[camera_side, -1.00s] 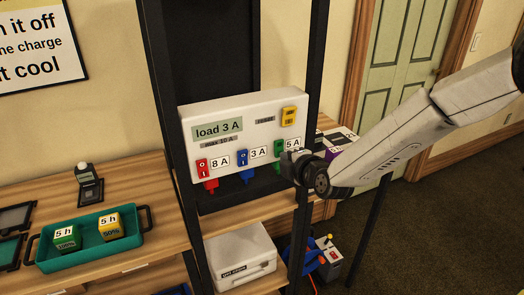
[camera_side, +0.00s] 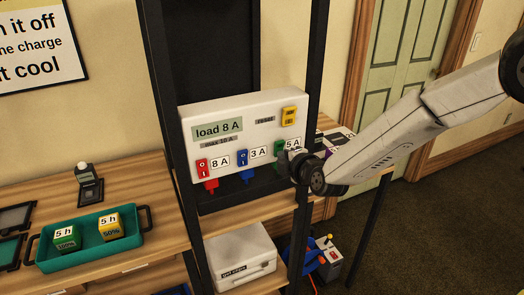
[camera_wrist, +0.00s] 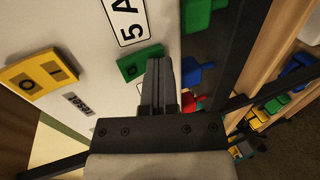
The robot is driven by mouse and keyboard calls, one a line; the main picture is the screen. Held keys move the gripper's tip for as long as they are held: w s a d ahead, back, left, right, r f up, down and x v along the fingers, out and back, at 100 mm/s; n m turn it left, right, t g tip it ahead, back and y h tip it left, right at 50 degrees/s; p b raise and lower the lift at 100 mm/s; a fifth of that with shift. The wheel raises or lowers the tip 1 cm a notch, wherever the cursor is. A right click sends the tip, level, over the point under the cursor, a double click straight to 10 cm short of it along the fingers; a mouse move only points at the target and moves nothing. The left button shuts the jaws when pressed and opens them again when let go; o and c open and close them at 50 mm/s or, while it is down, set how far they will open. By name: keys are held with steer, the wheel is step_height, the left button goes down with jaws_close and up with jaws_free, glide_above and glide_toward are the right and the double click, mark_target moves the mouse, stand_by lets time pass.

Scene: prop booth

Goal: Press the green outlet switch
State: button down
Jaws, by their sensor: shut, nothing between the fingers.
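The green outlet switch (camera_side: 280,147) is on the lower right of the white panel (camera_side: 245,108), beside the "5 A" label. In the wrist view the green switch (camera_wrist: 139,62) lies just beyond my fingertips, partly covered by them. My gripper (camera_side: 284,156) is shut and empty, its tips at or very near the green switch; contact is hard to tell. In the wrist view the closed fingers (camera_wrist: 160,75) point at the switch. The panel display (camera_side: 217,130) reads "load 8 A".
The red switch (camera_side: 202,166) and blue switch (camera_side: 242,158) sit left of the green one. A yellow reset switch (camera_side: 289,116) is above it. A black upright post (camera_side: 311,90) stands close to the right. A teal tray (camera_side: 88,255) with two blocks is at left.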

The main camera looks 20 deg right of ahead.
steer(key=shift+r, duration=0.25)
steer(key=shift+r, duration=0.55)
steer(key=shift+s, duration=0.1)
steer(key=v, duration=1.4)
steer(key=shift+d, duration=0.1)
stand_by(0.5)
steer(key=s+d+f+m+g, duration=0.5)
steer(key=s+d+m+g, duration=0.1)
steer(key=d+m, duration=0.2)
steer(key=s+d+f+m+g, duration=0.5)
steer(key=s+d+m, duration=0.2)
steer(key=d+m, duration=0.2)
steer(key=shift+m+g, duration=0.4)
steer(key=shift+m, duration=0.1)
